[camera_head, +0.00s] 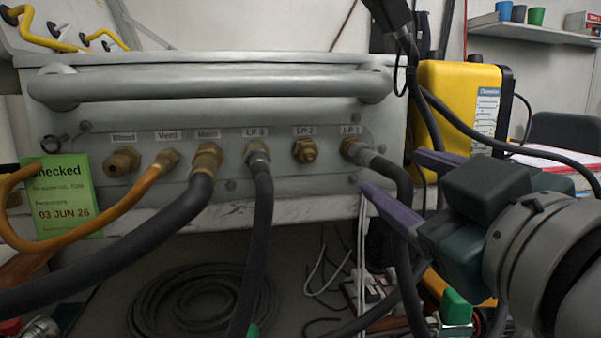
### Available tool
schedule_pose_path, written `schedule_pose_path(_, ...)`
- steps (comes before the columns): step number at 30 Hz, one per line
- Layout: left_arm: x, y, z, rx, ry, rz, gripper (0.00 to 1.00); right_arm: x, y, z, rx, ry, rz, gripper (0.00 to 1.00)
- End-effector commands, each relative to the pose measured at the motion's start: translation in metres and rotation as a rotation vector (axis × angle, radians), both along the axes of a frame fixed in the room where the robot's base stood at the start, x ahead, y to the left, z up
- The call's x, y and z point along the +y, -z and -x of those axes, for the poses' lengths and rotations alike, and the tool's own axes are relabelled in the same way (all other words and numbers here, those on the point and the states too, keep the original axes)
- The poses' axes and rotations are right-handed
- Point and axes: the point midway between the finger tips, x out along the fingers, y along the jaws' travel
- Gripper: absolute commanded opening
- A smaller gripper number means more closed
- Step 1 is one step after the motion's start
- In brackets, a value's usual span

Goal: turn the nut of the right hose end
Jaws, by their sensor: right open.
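The right hose end, with its metal nut (352,147), is on the LP 1 port at the right of the grey air panel (226,113). A dark hose (396,172) runs from it to the right and then down. My right gripper (390,170) comes in from the right, open, with two purple fingers. One fingertip is below and right of the nut, the other farther right, and the hose passes between them in the picture. I cannot tell whether either finger touches the hose. The nut is not gripped. My left gripper is out of view.
Hoses also leave LP 3 (257,155), a brass port (206,160) and Vent (166,159). LP 2 (305,150) bears a brass fitting without a hose. A green tag (66,200) hangs at left. A yellow case (458,90) stands behind my right gripper. Coiled hose (180,300) lies below.

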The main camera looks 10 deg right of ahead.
Motion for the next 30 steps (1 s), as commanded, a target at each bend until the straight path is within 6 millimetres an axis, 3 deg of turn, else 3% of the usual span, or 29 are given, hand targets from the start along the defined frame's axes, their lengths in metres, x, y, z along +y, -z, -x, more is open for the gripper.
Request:
schedule_pose_path(9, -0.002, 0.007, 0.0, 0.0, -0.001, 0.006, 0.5, 0.001, 0.0, -0.056, -0.001, 0.002, 0.001, 0.64)
schedule_pose_path(15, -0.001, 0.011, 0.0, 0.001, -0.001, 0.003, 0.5, 0.002, 0.0, -0.079, 0.002, 0.001, 0.0, 0.64)
schedule_pose_path(26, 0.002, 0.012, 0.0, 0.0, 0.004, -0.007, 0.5, 0.003, 0.0, -0.086, 0.003, 0.001, -0.001, 0.64)
schedule_pose_path(30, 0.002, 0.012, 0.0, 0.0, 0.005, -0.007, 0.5, 0.003, 0.0, -0.086, 0.003, 0.001, -0.001, 0.52)
